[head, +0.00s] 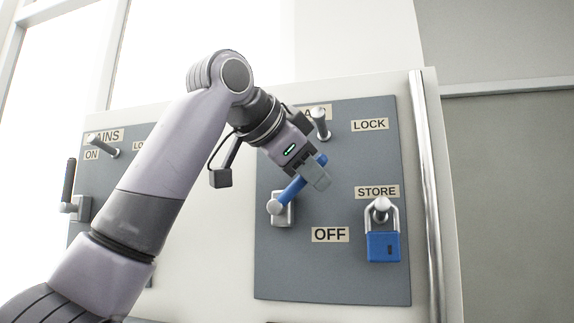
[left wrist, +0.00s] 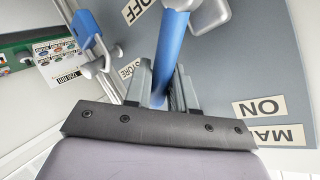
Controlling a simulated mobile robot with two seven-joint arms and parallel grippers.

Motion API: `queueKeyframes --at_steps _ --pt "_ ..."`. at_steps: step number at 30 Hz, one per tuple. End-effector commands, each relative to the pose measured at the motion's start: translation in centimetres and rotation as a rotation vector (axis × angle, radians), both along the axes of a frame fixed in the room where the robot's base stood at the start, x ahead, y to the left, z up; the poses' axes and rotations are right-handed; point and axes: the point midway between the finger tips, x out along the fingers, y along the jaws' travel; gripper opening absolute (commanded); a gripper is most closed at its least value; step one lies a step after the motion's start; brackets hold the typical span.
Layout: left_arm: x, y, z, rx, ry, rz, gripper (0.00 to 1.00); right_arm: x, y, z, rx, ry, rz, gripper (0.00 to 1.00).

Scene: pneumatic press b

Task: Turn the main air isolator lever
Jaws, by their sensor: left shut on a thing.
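The main air isolator lever has a blue handle (head: 292,190) on a pale metal pivot (head: 279,208), mounted on a grey panel (head: 285,270). The handle slants up and right from the pivot, above the OFF label (head: 330,234). My left gripper (head: 316,174) is shut on the handle near its upper end. In the left wrist view the blue handle (left wrist: 172,45) runs between the fingers of my left gripper (left wrist: 165,85). The ON label (left wrist: 258,107) shows there at the right. The AIR label is partly hidden by my arm. My right gripper is not in view.
A blue padlock (head: 383,246) hangs from a peg under the STORE label (head: 377,192), right of the lever. A bare peg (head: 320,124) sticks out near the LOCK label (head: 370,125). A black-handled lever (head: 69,182) is at far left. A vertical metal rail (head: 426,190) edges the board.

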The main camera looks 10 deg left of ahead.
Motion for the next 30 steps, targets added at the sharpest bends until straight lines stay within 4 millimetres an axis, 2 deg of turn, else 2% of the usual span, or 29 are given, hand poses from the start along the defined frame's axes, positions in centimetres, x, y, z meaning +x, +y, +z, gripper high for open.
queueKeyframes --at_steps 6,18,30 --pt "0.3 -1.8 -1.3 0.21 -0.009 0.001 0.0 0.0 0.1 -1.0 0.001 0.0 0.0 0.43" --pt "0.1 -2.0 -3.8 0.553 -0.019 0.001 0.0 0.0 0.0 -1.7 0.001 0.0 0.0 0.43" --pt "-1.0 -2.0 -5.1 0.737 -0.027 -0.001 0.0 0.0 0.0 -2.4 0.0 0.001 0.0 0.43"
